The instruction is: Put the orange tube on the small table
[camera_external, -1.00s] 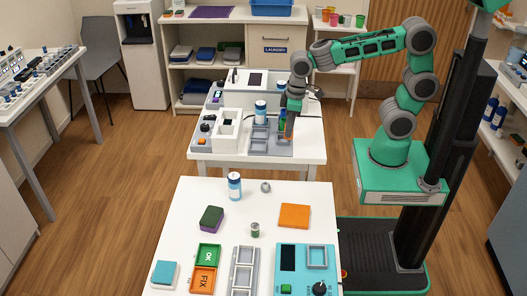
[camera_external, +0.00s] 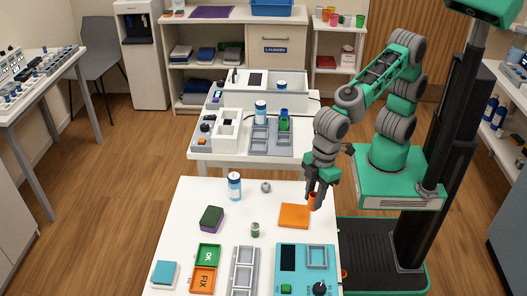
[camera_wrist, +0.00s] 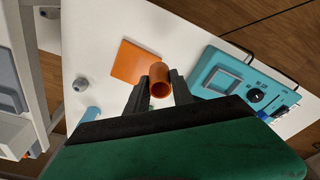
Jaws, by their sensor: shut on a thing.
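The orange tube (camera_wrist: 158,72) is between my gripper's dark fingers in the wrist view, its open end facing the camera. In the external view a sliver of the orange tube (camera_external: 311,196) shows at my gripper (camera_external: 317,202). My gripper is shut on it, fingers pointing down, at the right edge of the near white table (camera_external: 275,190). It is close to a flat orange square (camera_external: 294,215), which also lies beside the tube in the wrist view (camera_wrist: 134,62). I cannot tell whether the tube touches the table.
A teal device (camera_external: 306,258) stands nearer the camera. A blue-labelled bottle (camera_external: 235,187), a small grey knob (camera_external: 266,186), a small jar (camera_external: 255,230) and a green-purple block (camera_external: 211,218) share the table. Behind is another white table with a grey tray (camera_external: 271,138).

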